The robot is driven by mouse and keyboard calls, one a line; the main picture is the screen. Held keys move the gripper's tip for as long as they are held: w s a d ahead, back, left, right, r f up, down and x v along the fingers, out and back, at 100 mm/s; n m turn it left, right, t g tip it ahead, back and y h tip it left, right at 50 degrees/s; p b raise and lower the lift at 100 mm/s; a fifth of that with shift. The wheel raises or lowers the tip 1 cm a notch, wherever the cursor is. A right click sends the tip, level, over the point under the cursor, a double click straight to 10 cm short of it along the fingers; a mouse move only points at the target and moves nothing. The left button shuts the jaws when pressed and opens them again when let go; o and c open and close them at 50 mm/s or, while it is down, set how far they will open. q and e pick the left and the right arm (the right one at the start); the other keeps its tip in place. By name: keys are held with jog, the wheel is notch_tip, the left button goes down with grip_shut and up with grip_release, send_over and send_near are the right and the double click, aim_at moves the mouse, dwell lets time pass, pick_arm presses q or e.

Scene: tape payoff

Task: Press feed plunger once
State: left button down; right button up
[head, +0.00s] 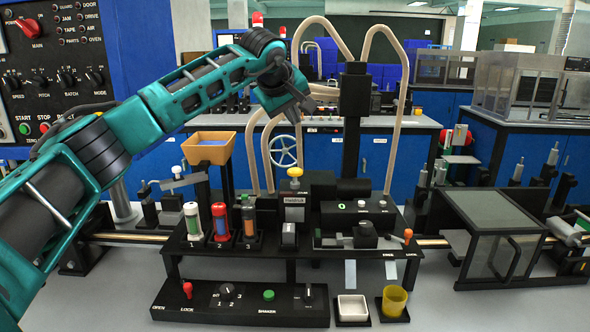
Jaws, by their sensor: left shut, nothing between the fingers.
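A yellow knob (295,172) tops a short post on the dark machine labelled "Heidrick" (294,199) in the middle of the black bench stand. It looks like the feed plunger, though no label on it is readable. My left arm reaches in from the left and bends down at the upper middle. My left gripper (302,112) is shut and empty, above the knob and apart from it in the picture. Its fingertips are small and dark, and the depth gap to the knob is hard to judge. My right gripper is not in view.
Three coloured cylinders (220,222) stand left of the machine below an orange hopper (208,148). A dark column (353,110) with pale hoses rises behind on the right. A control box (240,303), white tray (352,308) and yellow cup (394,300) are in front.

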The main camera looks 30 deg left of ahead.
pick_arm(q)
jog(key=shift+f, duration=0.15)
send_over(293, 171)
notch_tip(293, 171, down, 4)
jog(key=shift+w+a+f, duration=0.1)
jog(key=shift+a, duration=0.05)
notch_tip(293, 171, down, 4)
jog(key=b, duration=0.3)
jog(key=shift+f+b, duration=0.1)
jog(key=shift+b, duration=0.3)
jog(key=shift+f, duration=0.1)
dwell(1.2)
jog(key=shift+f, duration=0.15)
jog(key=shift+f, duration=0.25)
